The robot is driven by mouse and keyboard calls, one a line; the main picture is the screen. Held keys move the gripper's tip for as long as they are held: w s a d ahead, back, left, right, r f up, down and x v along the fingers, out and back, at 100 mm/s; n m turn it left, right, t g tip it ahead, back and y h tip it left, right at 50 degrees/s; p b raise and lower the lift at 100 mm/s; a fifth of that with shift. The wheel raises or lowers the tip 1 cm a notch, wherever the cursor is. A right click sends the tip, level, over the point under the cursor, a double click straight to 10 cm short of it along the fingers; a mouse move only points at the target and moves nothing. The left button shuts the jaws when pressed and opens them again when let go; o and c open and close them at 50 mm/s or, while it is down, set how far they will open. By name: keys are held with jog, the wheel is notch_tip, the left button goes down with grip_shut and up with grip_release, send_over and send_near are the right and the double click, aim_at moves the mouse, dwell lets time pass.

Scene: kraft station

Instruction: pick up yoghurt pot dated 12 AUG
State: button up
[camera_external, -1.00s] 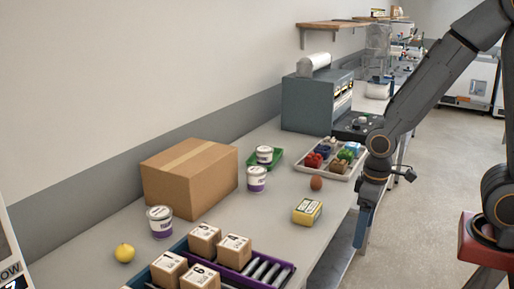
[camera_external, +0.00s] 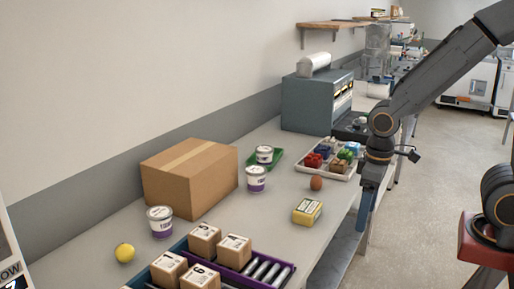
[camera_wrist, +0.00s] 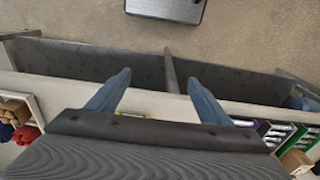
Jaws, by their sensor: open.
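The near pot (camera_external: 160,221) is by the front of the cardboard box. The middle pot (camera_external: 256,179) stands right of the box. My gripper (camera_external: 366,212) points down beyond the table's right edge, apart from all pots. In the wrist view my gripper (camera_wrist: 157,92) is open and empty, with no pot in sight between its fingers.
A cardboard box (camera_external: 190,178) stands against the wall. A yellow packet (camera_external: 307,211), a brown egg-like item (camera_external: 316,183) and a white tray (camera_external: 341,173) of colourful items lie near the right edge. Small cartons (camera_external: 204,240) and a yellow fruit (camera_external: 125,252) are in front.

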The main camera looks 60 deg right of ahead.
notch_tip(320, 180, up, 10)
jog(key=n+t+y+p, duration=0.3)
jog(key=n+t+y, duration=0.15)
jog(key=n, duration=0.25)
send_over(160, 211)
jog(key=s+d, duration=0.3)
jog(key=s, duration=0.1)
notch_tip(160, 211, down, 5)
jog(key=shift+h, duration=0.45)
jog(key=shift+p+x, duration=1.1)
jog(key=shift+x, duration=2.8)
jog(key=shift+a, duration=0.15)
jog(key=shift+r, duration=0.1)
jog(key=c, duration=1.4)
